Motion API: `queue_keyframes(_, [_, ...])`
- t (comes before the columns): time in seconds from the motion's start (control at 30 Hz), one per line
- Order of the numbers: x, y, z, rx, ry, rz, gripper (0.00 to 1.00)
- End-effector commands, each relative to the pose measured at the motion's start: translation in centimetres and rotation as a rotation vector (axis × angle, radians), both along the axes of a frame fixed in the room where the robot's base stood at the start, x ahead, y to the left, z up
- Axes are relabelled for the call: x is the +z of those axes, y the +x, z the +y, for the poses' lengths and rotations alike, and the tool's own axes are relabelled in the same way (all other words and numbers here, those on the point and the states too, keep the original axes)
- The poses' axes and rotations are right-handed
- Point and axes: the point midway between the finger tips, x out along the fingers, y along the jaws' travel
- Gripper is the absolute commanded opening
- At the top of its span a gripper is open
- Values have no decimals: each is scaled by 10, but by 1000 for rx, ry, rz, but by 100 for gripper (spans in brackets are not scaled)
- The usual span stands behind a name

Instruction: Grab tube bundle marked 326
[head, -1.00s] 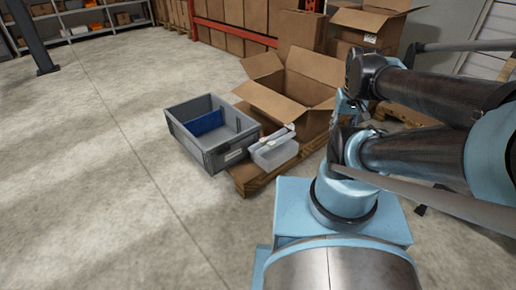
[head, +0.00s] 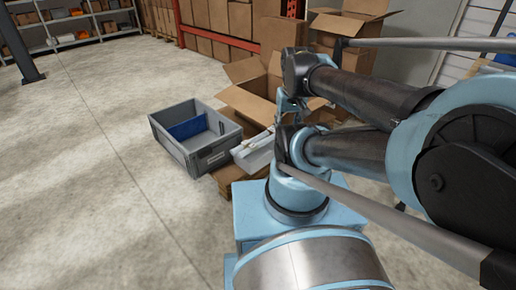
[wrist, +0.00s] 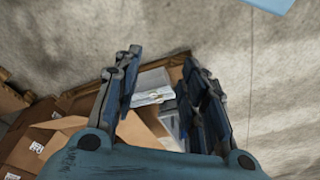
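A pale bundle of tubes (head: 257,142) lies on top of a small light bin (head: 252,158) in the head view. My arm partly covers both. In the wrist view a whitish bundle (wrist: 153,97) shows beyond and between the fingers, apart from them. No number on it can be read. My gripper (wrist: 160,57) is open, with its two dark fingers spread and nothing between the tips. In the head view my arm hides most of the gripper.
A grey crate (head: 160,130) with a blue divider (head: 188,128) stands left of the small bin. An open cardboard box (head: 250,103) is behind it, on a wooden pallet (head: 222,185). More cartons stand at the back. The floor to the left is clear.

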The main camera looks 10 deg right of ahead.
Motion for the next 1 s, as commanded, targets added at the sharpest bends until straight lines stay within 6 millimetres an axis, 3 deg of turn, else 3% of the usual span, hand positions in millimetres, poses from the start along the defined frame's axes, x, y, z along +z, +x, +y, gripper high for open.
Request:
queue_keyframes(0.17, [17,24,3,-39,5,6,39])
queue_keyframes(0.53, [49,100,3,-167,16,21,39])
queue_keyframes(1.0, [53,212,8,-330,27,39,39])
